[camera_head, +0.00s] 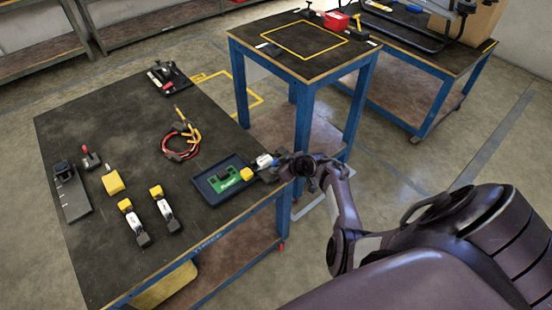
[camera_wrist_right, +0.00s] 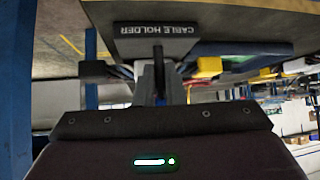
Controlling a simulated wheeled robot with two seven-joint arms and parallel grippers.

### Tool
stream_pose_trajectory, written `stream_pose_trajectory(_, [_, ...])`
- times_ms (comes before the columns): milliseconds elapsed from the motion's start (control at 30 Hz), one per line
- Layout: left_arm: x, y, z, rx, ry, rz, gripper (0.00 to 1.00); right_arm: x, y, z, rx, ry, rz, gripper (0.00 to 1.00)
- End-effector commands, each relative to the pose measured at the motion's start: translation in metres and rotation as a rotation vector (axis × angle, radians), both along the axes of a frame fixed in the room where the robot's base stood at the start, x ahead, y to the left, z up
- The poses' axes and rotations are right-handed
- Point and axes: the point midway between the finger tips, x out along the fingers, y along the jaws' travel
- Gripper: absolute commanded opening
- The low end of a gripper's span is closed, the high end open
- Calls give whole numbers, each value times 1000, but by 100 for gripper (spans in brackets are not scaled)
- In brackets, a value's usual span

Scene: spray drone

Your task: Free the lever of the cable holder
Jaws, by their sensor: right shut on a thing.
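The cable holder (camera_wrist_right: 157,46) is a dark plate with its name in white letters, just ahead of my right gripper in the right wrist view. Its lever (camera_wrist_right: 158,72) is a thin dark bar standing out from the plate, between the grey fingers of my right gripper (camera_wrist_right: 159,84). In the head view my right gripper (camera_head: 273,171) is at the right edge of the near table, beside a blue tray (camera_head: 205,192). It is shut on the lever; the fingers hide part of it. My left gripper is not in view.
A green board (camera_head: 228,183) lies in the tray. A white and yellow connector (camera_head: 262,161) is close to my gripper.

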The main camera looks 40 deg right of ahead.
Motion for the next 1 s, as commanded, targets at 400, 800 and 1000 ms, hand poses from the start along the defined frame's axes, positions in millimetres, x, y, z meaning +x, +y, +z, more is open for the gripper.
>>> stream_pose_trajectory(400, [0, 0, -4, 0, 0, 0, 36, -4, 0, -1, 6, -89, 0, 0])
stream_pose_trajectory(800, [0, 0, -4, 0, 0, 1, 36, -4, 0, -2, 7, -88, 1, 17])
stream_pose_trajectory(1000, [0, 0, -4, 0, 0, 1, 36, -4, 0, -2, 6, -89, 0, 31])
